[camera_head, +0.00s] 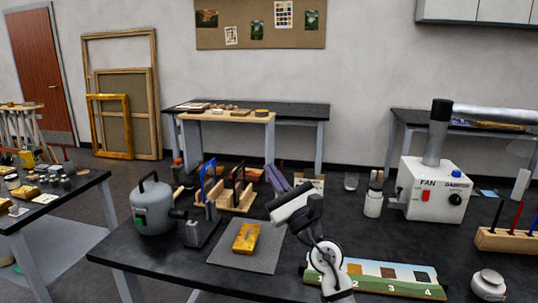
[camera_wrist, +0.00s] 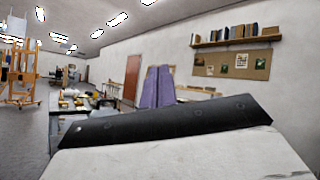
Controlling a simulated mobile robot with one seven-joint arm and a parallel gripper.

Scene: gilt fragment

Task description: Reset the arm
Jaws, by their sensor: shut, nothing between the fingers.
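My gripper (camera_head: 271,170) is raised above the dark workbench (camera_head: 185,276) in the head view, its purple fingers pointing up and to the left. In the wrist view the purple fingers of my gripper (camera_wrist: 158,70) stand side by side, shut, with nothing held. My white and dark arm folds up from the bench's front. A gold gilt fragment (camera_head: 246,238) lies on a grey mat (camera_head: 222,257) to the left of my arm, apart from the gripper.
A grey canister (camera_head: 153,208) and a wooden rack (camera_head: 232,200) stand left of my arm. A numbered board (camera_head: 400,290) lies beside my arm's lower part. A white fan box (camera_head: 430,190) with a duct and a tool holder (camera_head: 508,241) stand right. Open air surrounds the fingers.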

